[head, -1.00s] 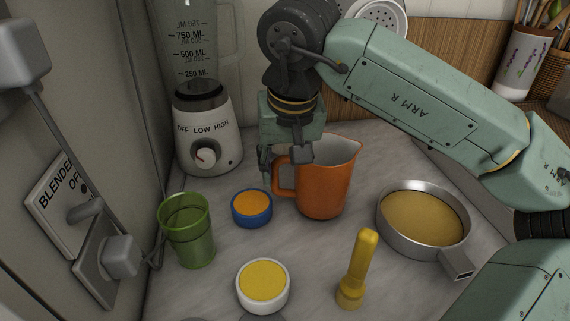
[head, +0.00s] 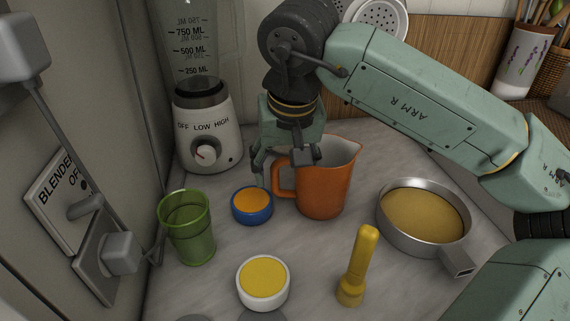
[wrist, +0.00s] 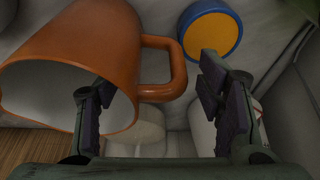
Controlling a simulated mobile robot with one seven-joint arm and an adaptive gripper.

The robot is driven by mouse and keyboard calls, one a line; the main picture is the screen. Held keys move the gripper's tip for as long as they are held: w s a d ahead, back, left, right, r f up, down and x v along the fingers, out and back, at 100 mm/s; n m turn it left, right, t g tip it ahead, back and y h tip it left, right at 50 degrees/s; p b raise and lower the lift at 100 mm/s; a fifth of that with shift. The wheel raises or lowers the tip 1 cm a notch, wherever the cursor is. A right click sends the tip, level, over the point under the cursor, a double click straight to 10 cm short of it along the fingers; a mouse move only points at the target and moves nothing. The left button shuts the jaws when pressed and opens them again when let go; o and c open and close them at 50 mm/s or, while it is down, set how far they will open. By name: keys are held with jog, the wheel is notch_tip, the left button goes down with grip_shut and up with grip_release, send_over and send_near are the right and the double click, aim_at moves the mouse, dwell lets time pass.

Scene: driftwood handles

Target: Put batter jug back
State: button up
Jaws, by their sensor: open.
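The orange batter jug (head: 322,188) stands upright on the counter, its handle to the left and its spout to the right. My gripper (head: 281,172) is open, pointing down at the jug's handle side. In the wrist view the open fingers (wrist: 165,100) are spread with the jug's handle (wrist: 172,68) just ahead, roughly between them. The jug's body (wrist: 82,52) fills the upper left of that view, and its visible inside looks pale and empty. I cannot tell whether a finger touches the jug.
A blue-rimmed bowl (head: 252,207) sits just left of the handle. A green cup (head: 188,230), white bowl (head: 264,285), yellow tool (head: 357,268) and batter-filled pan (head: 425,220) stand around. The blender (head: 207,135) is behind left. Bare counter (head: 310,245) lies in front of the jug.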

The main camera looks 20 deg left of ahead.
jog(key=v, duration=1.2)
jog(key=shift+r+b, duration=0.15)
jog(key=shift+b, duration=0.15)
